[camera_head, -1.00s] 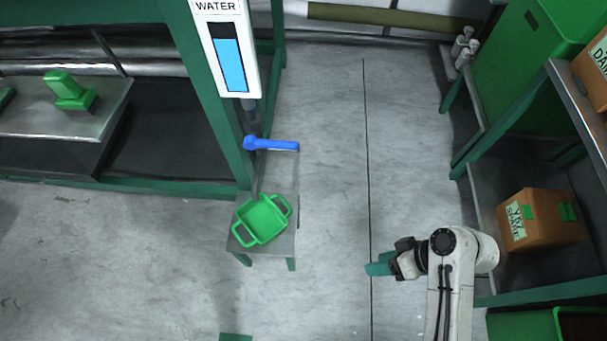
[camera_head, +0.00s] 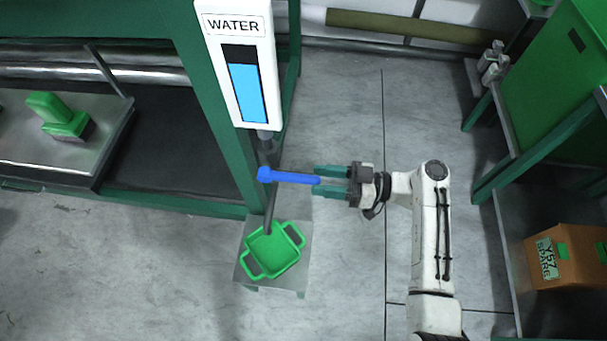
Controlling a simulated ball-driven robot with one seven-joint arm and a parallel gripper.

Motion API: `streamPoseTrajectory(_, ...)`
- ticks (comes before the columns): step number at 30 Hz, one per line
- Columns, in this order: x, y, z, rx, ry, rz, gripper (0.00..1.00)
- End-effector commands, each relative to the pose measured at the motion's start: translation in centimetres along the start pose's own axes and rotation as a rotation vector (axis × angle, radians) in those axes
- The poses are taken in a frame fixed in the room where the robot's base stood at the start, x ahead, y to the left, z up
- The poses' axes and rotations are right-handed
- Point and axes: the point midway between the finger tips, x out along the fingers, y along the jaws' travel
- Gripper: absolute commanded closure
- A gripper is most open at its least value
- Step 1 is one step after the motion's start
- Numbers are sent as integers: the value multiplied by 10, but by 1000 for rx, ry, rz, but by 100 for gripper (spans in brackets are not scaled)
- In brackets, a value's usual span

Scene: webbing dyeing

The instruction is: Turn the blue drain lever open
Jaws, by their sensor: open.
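The blue drain lever (camera_head: 290,177) sticks out to the right, nearly level in the picture, from the pipe under the water gauge (camera_head: 244,80). My gripper (camera_head: 317,181) points left, with its two teal fingers open. The lever's free end shows between the fingertips, one finger above it and one below. I cannot tell whether either finger touches the lever. The gauge is a white panel marked WATER, with a blue column. A green two-handled tub (camera_head: 272,250) sits below the pipe on a small stand (camera_head: 299,232).
A green frame (camera_head: 230,150) with a dark recess stands to the left, beside the lever. A metal ledge there holds a green-handled tool (camera_head: 57,117). At right are a shelf with a cardboard box (camera_head: 568,257) and a green cabinet (camera_head: 560,70). The floor between is clear.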

Motion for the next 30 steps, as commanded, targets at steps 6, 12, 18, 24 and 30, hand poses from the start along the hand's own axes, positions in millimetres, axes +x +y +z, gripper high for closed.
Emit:
streamPoseTrajectory(6, 35, 0, -1, 0, -1, -2, 52)
streamPoseTrajectory(12, 49, 0, 0, 0, -1, 0, 52)
streamPoseTrajectory(18, 51, 0, 0, 0, -1, 1, 52)
streamPoseTrajectory(24, 51, 0, 0, 0, -1, 1, 60)
streamPoseTrajectory(30, 51, 0, 0, 0, -1, 1, 79)
